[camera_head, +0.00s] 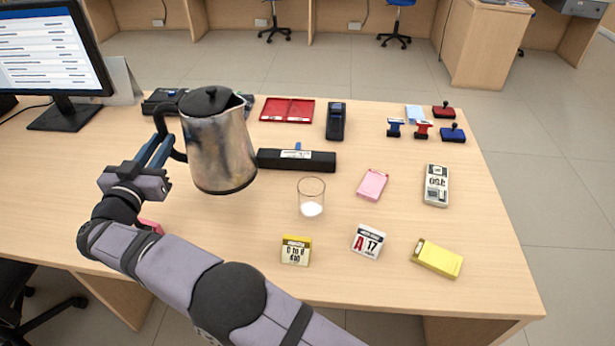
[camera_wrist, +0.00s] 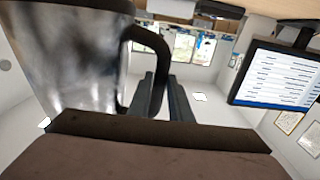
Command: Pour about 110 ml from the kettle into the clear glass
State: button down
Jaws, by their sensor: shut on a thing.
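A metal kettle (camera_head: 222,150) with a black lid and black handle hangs in the air over the left middle of the counter, nearly upright with a slight tilt. My gripper (camera_head: 160,150) is shut on its handle from the left. In the wrist view the kettle's body (camera_wrist: 70,60) fills the left side, and its handle (camera_wrist: 150,70) passes between my fingers (camera_wrist: 165,98). The clear glass (camera_head: 311,194) stands upright on the counter, right of the kettle and lower in the picture. Something white shows at its bottom. No stream is visible between kettle and glass.
A black bar-shaped device (camera_head: 296,161) lies behind the glass. A yellow-topped block (camera_head: 296,251), a date block (camera_head: 368,242) and a yellow box (camera_head: 437,258) are in front. A pink pad (camera_head: 372,184) lies to the right. The monitor (camera_head: 50,55) stands back left.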

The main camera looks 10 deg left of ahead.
jog(key=shift+r+p, duration=0.25)
jog(key=shift+p, duration=0.35)
jog(key=d+f+p, duration=0.3)
jog(key=f+p, duration=0.2)
jog(key=f, duration=0.4)
jog(key=shift+s+d, duration=0.2)
jog(key=shift+s, duration=0.25)
